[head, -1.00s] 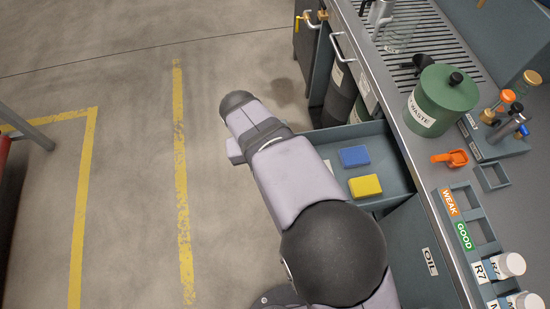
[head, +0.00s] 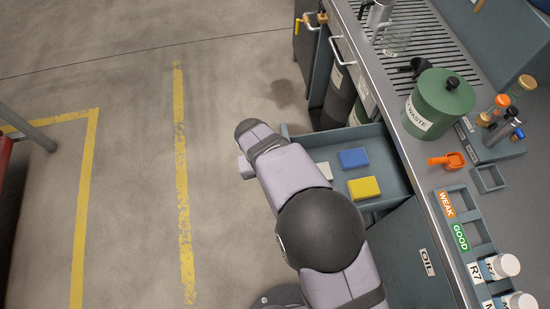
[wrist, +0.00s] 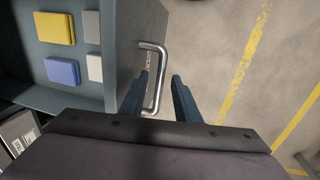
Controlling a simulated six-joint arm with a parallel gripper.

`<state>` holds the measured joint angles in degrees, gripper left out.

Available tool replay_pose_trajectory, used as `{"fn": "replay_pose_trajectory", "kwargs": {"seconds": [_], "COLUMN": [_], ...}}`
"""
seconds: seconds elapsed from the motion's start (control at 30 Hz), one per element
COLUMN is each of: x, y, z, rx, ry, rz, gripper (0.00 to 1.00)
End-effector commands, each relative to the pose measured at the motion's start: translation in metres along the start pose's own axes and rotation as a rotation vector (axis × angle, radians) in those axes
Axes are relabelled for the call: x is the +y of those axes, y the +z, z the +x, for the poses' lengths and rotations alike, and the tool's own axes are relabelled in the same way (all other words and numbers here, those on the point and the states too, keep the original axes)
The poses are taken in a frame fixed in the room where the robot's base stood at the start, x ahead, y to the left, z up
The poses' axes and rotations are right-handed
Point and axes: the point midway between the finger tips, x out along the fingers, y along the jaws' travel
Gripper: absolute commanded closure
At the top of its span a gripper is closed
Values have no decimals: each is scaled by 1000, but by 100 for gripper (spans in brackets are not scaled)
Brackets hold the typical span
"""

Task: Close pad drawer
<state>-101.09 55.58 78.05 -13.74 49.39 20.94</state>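The pad drawer (head: 378,137) stands open under the counter in the head view. It holds a blue pad (head: 353,158), a yellow pad (head: 364,187) and a pale pad (head: 326,169) partly behind my arm. My gripper (wrist: 162,98) is open. Its two dark fingers appear on either side of the handle bar, apart from each other; I cannot tell whether either touches it. My arm hides the gripper and handle in the head view.
The counter (head: 410,170) above the drawer carries a green waste canister (head: 440,105), an orange scoop (head: 447,161) and labelled bottles (head: 500,266). An OIL-labelled cabinet front (head: 410,255) is below. The floor (head: 130,180) left of the drawer is clear, with yellow lines.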

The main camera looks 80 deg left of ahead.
Motion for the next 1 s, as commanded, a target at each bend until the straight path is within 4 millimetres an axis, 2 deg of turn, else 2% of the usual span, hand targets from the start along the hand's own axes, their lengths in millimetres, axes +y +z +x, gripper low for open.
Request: {"fn": "replay_pose_trajectory", "kwargs": {"seconds": [0.13,0.2,0.27,0.53,0.67,0.87,1.0], "x": [0,0,0,2,10,39,72], "y": [0,0,0,0,0,-1,-1], "z": [0,0,0,0,1,6,13], "rx": [0,0,1,0,0,0,0], "ry": [0,0,0,0,0,1,1], "rz": [0,0,0,1,3,5,7], "gripper": [71,87,100,100,100,100,100]}}
